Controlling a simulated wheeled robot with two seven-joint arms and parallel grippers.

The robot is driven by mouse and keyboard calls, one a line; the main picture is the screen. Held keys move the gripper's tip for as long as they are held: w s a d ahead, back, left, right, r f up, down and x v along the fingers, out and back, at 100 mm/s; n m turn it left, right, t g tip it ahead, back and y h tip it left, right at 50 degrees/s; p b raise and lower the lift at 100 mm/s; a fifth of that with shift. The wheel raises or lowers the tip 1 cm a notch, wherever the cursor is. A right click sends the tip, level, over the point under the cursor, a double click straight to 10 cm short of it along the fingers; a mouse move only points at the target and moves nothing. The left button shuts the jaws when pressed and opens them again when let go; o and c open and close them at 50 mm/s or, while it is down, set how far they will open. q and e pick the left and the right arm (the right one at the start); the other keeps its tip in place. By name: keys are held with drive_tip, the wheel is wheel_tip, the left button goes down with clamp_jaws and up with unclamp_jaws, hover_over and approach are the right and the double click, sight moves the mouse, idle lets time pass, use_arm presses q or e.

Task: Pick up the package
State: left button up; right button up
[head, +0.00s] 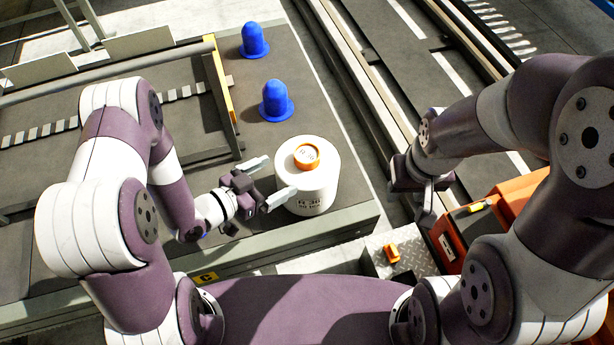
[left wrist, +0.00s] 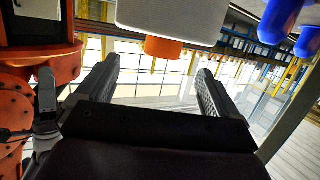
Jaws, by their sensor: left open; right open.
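The package appears to be a white yarn bobbin (head: 318,185) with an orange core in its top and dark print on its side. It stands upright near the front right corner of the table. My left gripper (head: 274,178) is open just left of it, one finger overlapping its lower left side in the head view; contact cannot be told. In the left wrist view the bobbin (left wrist: 172,18) appears inverted at the top, beyond the open, empty fingers (left wrist: 156,82). My right gripper (head: 427,208) is right of the table, away from the bobbin; its fingers are partly hidden.
A metal frame with a yellow edge (head: 222,80) is at the left. An orange machine (head: 480,222) and a small orange item (head: 392,252) are right of the table.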

sight(316, 148)
use_arm(q)
drive_tip(key=shift+t+h, duration=0.3)
drive_tip(key=shift+h, duration=0.1)
drive_tip(key=x, duration=1.2)
drive_tip(key=shift+w, duration=0.55)
drive_tip(key=shift+r, duration=0.1)
clamp_jaws()
drive_tip(key=shift+r, duration=0.15)
